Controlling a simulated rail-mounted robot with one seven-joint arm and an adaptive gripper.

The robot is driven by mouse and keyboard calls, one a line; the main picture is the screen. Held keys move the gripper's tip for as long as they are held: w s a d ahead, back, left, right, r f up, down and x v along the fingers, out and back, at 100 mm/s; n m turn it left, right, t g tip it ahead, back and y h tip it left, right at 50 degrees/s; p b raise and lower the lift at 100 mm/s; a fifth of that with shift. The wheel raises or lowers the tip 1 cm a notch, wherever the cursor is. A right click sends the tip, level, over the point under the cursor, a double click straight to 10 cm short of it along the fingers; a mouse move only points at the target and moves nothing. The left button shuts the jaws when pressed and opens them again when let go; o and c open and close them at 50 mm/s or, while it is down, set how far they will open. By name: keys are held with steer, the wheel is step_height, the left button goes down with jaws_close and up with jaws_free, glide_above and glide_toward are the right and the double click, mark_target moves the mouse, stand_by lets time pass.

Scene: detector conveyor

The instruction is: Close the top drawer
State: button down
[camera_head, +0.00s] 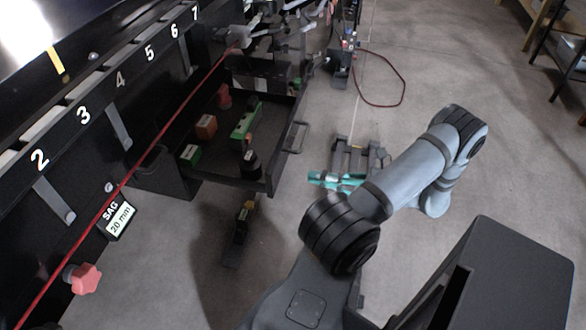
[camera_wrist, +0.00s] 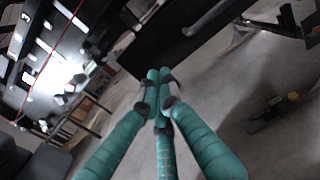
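An open dark drawer (camera_head: 268,182) sticks out from the black conveyor frame in the head view. Its front, with a bar handle (camera_head: 295,137), faces right. Several items lie in it, including a green block (camera_head: 245,120), an orange block (camera_head: 206,127) and a red piece (camera_head: 224,96). My teal-fingered gripper (camera_head: 325,179) is to the right of the drawer front and looks apart from it. In the wrist view my gripper (camera_wrist: 158,76) has its fingertips drawn together with nothing visible between them. A dark panel (camera_wrist: 190,40) lies beyond the fingertips; it looks like the drawer front.
A small black-and-yellow item (camera_head: 242,220) on a dark strip is below the drawer. A red star knob (camera_head: 83,278) and a SAG 20 mm label (camera_head: 117,217) are on the numbered frame. A red cable loop (camera_head: 385,80) lies behind. Grey floor right of the drawer is mostly free.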

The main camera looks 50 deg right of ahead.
mark_target(280, 170)
steer(key=x, duration=0.6)
steer(key=shift+w+a+p, duration=0.15)
steer(key=shift+w+p, duration=0.2)
steer(key=shift+p, duration=0.05)
steer(key=shift+w, duration=0.15)
